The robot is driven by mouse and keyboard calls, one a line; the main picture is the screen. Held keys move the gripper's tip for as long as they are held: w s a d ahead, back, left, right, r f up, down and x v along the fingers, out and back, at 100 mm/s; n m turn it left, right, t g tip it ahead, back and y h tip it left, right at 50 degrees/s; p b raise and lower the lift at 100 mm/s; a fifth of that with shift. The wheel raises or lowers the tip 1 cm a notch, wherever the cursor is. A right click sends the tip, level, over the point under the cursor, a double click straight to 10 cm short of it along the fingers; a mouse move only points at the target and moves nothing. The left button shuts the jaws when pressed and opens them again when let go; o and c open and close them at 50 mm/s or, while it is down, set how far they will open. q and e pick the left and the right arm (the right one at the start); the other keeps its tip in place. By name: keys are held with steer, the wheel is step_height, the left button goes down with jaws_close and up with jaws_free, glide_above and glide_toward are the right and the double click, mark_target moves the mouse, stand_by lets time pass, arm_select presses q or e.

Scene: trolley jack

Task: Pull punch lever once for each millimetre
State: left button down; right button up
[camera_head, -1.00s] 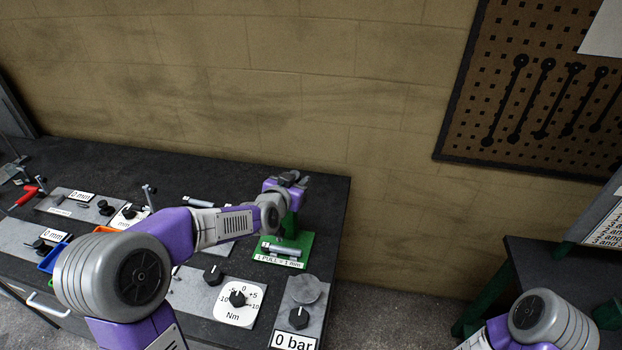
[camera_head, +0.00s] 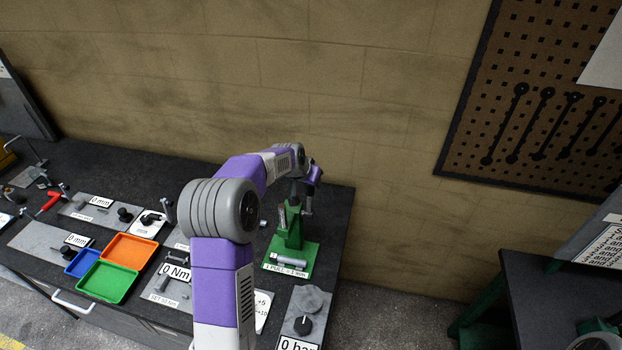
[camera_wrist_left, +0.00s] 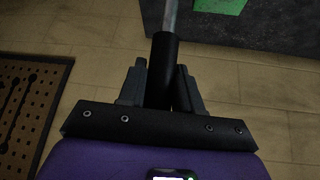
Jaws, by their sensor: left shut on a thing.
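The green punch press (camera_head: 292,232) stands upright near the right end of the dark bench, with a label at its base reading about "1 PULL = 1 mm". My left gripper (camera_head: 313,178) is at the top of the press, in front of the wall. In the left wrist view my left gripper (camera_wrist_left: 162,82) is shut on the black grip of the punch lever (camera_wrist_left: 164,55). A metal rod runs up from the grip and out of the frame. In the head view my arm and hand hide most of the lever. My right gripper is out of view.
A grey plate with a black knob (camera_head: 303,325) and a "0 bar" label lies in front of the press. Orange (camera_head: 128,249), green (camera_head: 106,282) and blue (camera_head: 83,263) trays sit to the left. A pegboard with wrenches (camera_head: 545,110) hangs on the wall at right.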

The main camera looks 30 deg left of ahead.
arm_select(q)
steer(key=shift+w+a+f, duration=0.1)
steer(key=shift+w+a, duration=0.05)
steer(key=shift+w, duration=0.15)
steer(key=shift+g, duration=0.3)
steer(key=c, duration=1.2)
jaws_free()
steer(key=o, duration=0.4)
steer(key=shift+w+f, duration=0.1)
steer(key=shift+c, duration=0.2)
steer(key=b+v, duration=0.1)
steer(key=v, duration=0.6)
steer(key=shift+r, duration=0.25)
